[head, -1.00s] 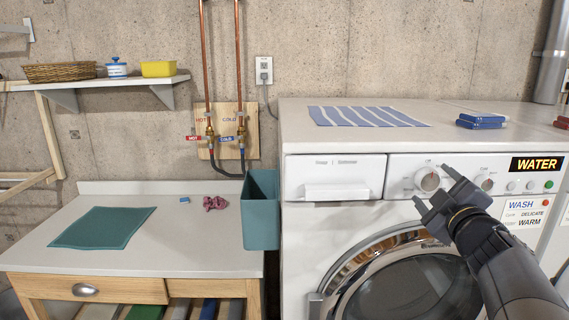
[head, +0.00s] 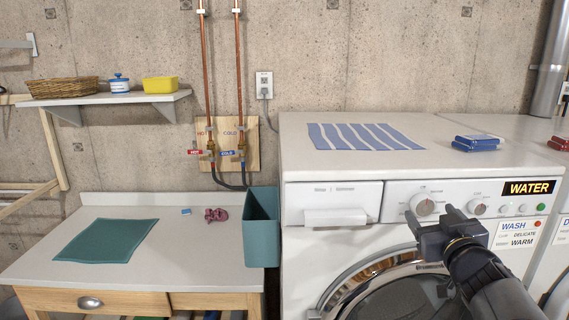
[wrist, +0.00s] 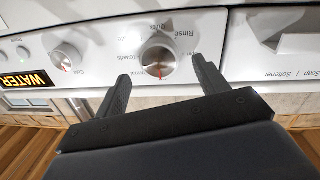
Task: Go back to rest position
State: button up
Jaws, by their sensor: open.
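My gripper (head: 428,222) is in front of the washing machine's control panel (head: 388,196), just below the left dial (head: 424,205). In the wrist view my gripper (wrist: 160,84) has its two fingers spread, with the dial (wrist: 158,60) beyond the gap between them. The jaws are open and hold nothing. A second dial (wrist: 66,58) shows to the left in the wrist view. I cannot tell from these frames how far the fingertips are from the panel.
The detergent drawer (head: 335,215) is left of the dials. The round door (head: 385,285) is below. A teal bin (head: 262,240) stands between the machine and the white table (head: 200,252).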

jog(key=s, duration=0.8)
jog(key=shift+a+p, duration=0.25)
jog(key=shift+p, duration=0.05)
